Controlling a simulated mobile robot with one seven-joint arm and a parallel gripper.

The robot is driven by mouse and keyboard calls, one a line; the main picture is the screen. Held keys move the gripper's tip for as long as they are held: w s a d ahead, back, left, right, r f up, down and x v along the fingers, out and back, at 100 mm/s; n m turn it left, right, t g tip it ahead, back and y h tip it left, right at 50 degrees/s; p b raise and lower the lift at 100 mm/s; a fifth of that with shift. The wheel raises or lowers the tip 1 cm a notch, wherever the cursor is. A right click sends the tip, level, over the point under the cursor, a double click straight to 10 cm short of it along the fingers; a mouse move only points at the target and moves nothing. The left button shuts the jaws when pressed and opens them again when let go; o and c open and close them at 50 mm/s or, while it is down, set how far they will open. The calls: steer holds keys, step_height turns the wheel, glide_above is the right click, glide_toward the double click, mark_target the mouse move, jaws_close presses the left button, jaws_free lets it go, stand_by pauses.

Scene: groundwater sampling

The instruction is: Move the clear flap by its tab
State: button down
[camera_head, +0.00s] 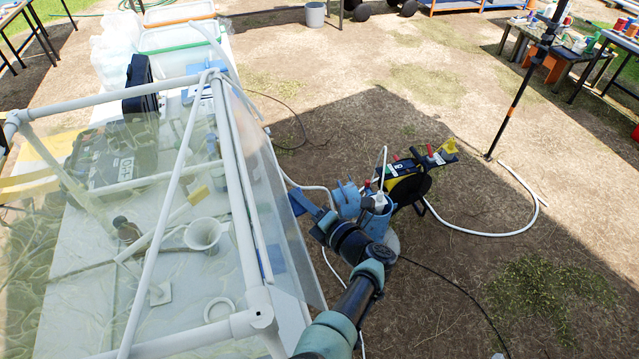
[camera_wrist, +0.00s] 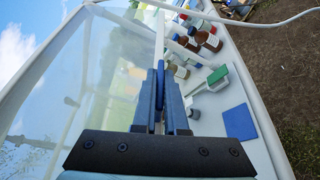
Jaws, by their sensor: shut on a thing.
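The clear flap (camera_head: 262,170) hangs along the right side of the white pipe frame (camera_head: 225,170) in the head view, its lower part standing out from the frame. In the wrist view the flap (camera_wrist: 105,70) fills the left side as a see-through sheet. My gripper (camera_head: 299,202) is at the flap's outer edge. In the wrist view my gripper (camera_wrist: 160,74) is shut on the blue tab (camera_wrist: 160,80), which shows as a narrow strip between the fingers. The fingers hide most of the tab.
Brown bottles (camera_wrist: 208,40), a green-topped item (camera_wrist: 217,75) and a blue square (camera_wrist: 240,122) stand or lie on the white table in the wrist view. A white funnel (camera_head: 205,236) sits under the frame.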

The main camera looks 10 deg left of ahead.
steer(key=a, duration=0.1)
steer(key=s+f+m, duration=0.1)
steer(key=a+y, duration=0.1)
steer(key=shift+s+a+f+m, duration=0.25)
steer(key=shift+s+a+m, duration=0.05)
steer(key=shift+s+a, duration=0.05)
steer(key=shift+m, duration=0.5)
steer(key=shift+s+a+f+p, duration=0.1)
steer(key=shift+s+a+f, duration=0.1)
steer(key=shift+s+a, duration=0.4)
steer(key=shift+s+a+f+p, duration=0.15)
steer(key=shift+s+a+f, duration=0.1)
steer(key=shift+a, duration=0.55)
steer(key=shift+s+a+f+p, duration=0.15)
steer(key=shift+s+a, duration=0.3)
steer(key=shift+a, duration=0.25)
steer(key=shift+s+a, duration=0.1)
steer(key=c, duration=1)
jaws_free()
steer(key=shift+a+f, duration=0.1)
steer(key=shift+o, duration=0.2)
steer(key=p, duration=0.6)
glide_toward(296, 215)
steer(key=a, duration=0.1)
steer(key=s+a+f, duration=0.1)
steer(key=a, duration=0.1)
steer(key=s+a+f, duration=0.1)
steer(key=shift+s+a+f, duration=0.15)
steer(key=shift+a+f, duration=0.05)
steer(key=shift+f, duration=0.05)
